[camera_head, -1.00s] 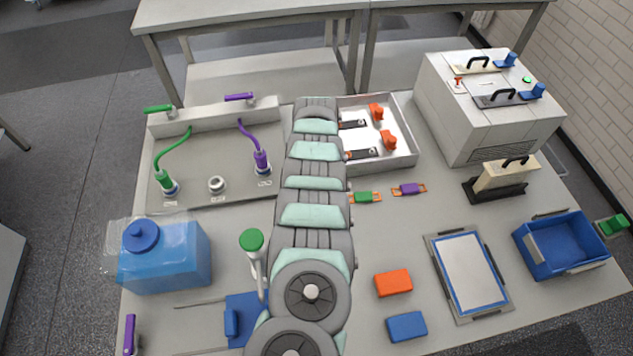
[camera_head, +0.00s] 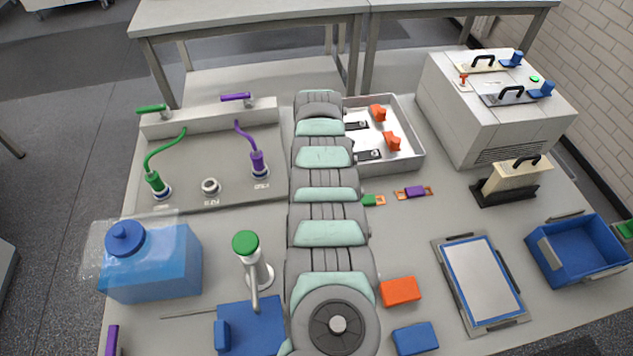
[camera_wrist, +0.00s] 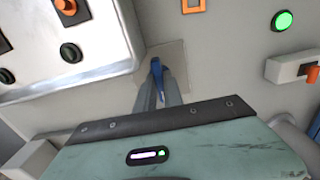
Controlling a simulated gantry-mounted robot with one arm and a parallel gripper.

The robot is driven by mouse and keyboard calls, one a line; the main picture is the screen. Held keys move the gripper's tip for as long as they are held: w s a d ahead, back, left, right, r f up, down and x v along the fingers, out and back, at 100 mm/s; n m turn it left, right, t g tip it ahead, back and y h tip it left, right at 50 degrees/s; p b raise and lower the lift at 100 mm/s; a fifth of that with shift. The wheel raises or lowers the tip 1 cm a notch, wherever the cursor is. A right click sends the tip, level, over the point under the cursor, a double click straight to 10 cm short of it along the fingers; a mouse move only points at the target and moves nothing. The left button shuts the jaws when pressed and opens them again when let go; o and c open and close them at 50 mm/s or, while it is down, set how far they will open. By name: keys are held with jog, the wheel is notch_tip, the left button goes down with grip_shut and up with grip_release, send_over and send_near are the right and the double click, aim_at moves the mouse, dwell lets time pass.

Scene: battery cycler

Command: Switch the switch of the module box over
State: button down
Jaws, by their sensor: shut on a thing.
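My gripper (camera_wrist: 159,88) shows in the wrist view with its two grey fingers closed on a small blue lever (camera_wrist: 157,69). I take the lever for the switch. It stands over a pale square plate (camera_wrist: 176,58) on a light surface. The fingers cover its lower part, so I cannot tell which way it is set. A lit green round lamp (camera_wrist: 284,20) is at the upper right, and a white block with an orange knob (camera_wrist: 313,74) is at the right edge. In the head view my arm hides the gripper and lever.
A metal tray (camera_wrist: 130,22) with orange and black parts lies left of my fingers; a tray with orange parts (camera_head: 416,160) also shows in the head view. A blue-filled canister (camera_head: 155,270), a green-capped post (camera_head: 246,244) and a blue bin (camera_head: 545,251) stand on the table.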

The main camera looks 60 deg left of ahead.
dwell(0.3)
jog(key=c, duration=1.7)
grip_release()
jog(key=shift+c, duration=0.2)
jog(key=shift+r, duration=0.1)
notch_tip(320, 180, up, 11)
jog(key=p, duration=0.2)
jog(key=shift+f, duration=0.2)
